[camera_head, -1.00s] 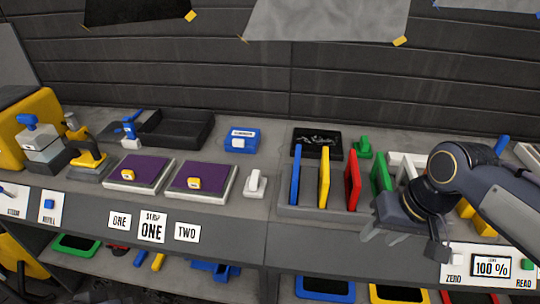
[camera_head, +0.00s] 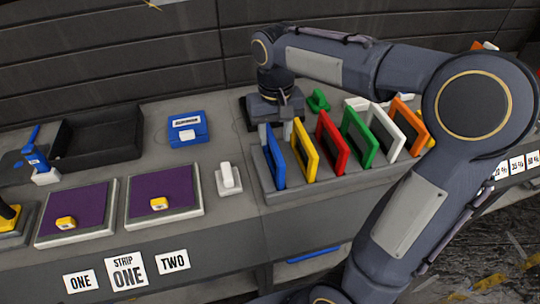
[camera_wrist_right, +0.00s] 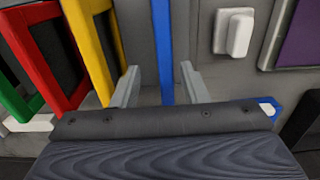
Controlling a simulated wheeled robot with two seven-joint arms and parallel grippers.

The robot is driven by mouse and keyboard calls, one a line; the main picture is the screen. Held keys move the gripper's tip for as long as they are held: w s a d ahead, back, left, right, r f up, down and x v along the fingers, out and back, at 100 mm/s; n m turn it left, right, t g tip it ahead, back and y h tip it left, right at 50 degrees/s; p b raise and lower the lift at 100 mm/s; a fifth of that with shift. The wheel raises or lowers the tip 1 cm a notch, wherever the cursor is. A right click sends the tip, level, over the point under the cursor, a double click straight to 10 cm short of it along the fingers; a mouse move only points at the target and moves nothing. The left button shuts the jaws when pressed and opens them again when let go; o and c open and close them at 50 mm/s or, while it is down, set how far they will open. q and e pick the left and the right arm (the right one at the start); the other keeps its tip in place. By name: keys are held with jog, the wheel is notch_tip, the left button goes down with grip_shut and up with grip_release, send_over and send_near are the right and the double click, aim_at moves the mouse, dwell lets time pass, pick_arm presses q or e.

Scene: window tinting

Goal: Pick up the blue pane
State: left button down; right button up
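The blue pane (camera_head: 275,160) stands upright at the left end of the grey rack (camera_head: 310,187). My right gripper (camera_head: 275,132) is open above its top edge, fingers pointing down. In the right wrist view the blue pane (camera_wrist_right: 163,55) shows edge-on between the two spread fingers of the right gripper (camera_wrist_right: 160,83), with a gap on each side. The gripper's own body hides the nearer part of the pane there. My left gripper is not in view.
A yellow pane (camera_head: 304,150) stands close right of the blue one, then red (camera_head: 332,143), green (camera_head: 359,138), white and orange panes. A white block (camera_head: 228,178) on a small plate sits to the left. A dark box (camera_head: 255,112) lies behind the rack.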

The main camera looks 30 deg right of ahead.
aim_at(273, 158)
jog(key=f, duration=0.4)
jog(key=shift+s+a, duration=0.3)
jog(key=shift+a, duration=0.1)
jog(key=shift+f, duration=0.45)
grip_shut()
